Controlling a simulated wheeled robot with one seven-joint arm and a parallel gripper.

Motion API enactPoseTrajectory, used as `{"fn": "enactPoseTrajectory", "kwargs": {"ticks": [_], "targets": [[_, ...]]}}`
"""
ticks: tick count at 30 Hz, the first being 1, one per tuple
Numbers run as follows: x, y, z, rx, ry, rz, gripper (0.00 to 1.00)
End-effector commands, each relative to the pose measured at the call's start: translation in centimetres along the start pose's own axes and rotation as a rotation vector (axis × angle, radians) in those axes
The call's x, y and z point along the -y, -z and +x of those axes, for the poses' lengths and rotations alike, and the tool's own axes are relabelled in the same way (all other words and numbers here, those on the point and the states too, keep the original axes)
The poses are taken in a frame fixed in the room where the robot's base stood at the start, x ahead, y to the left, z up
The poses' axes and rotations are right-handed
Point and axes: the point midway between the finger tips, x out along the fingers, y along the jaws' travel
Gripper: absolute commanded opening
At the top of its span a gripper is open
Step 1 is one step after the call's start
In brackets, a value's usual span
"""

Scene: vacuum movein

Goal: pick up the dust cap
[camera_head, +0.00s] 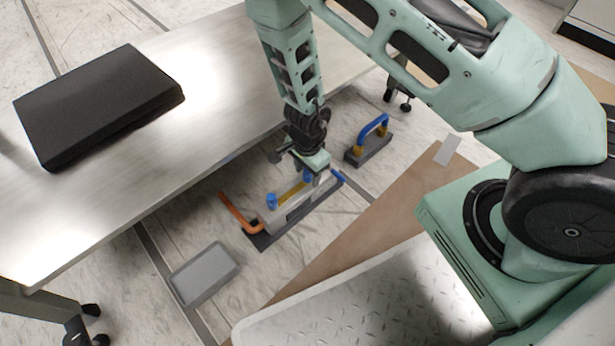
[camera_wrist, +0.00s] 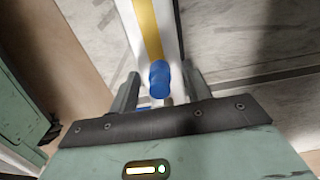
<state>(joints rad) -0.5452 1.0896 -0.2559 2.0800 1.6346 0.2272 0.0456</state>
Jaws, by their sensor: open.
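A blue cap (camera_wrist: 160,78) stands between the two finger ends of my gripper (camera_wrist: 160,88) in the wrist view. The fingers are apart, with a visible gap on the cap's sides. In the head view my gripper (camera_head: 312,172) hangs low over a pale unit with a yellow stripe (camera_head: 290,207) on the floor. One blue cap (camera_head: 307,177) shows right at my gripper. A second blue cap (camera_head: 271,201) stands nearer the unit's orange handle (camera_head: 240,215). Which of them is the dust cap, I cannot tell. The lower fingers are partly hidden in the head view.
A metal table (camera_head: 215,110) with a black slab (camera_head: 95,100) on it stands to the left, close to my arm. A blue-handled tool (camera_head: 370,145) lies behind the unit, and a grey tray (camera_head: 204,273) in front-left.

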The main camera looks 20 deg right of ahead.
Motion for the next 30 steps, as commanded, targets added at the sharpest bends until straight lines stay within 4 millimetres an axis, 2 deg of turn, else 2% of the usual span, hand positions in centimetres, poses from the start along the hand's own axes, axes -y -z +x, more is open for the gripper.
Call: {"fn": "enactPoseTrajectory", "kwargs": {"ticks": [5, 10, 11, 21, 26, 30], "targets": [[0.0, 0.0, -0.1, 0.000, 0.000, 0.001, 0.48], [0.0, 0.0, -0.1, 0.000, 0.000, 0.001, 0.04], [0.0, 0.0, -0.1, 0.000, 0.000, 0.001, 0.00], [0.0, 0.1, -0.7, 0.000, 0.001, 0.001, 0.00], [0.0, 0.1, -3.1, -0.001, 0.001, 0.003, 0.00], [0.0, 0.0, -5.8, 0.001, 0.001, 0.002, 0.00]]}}
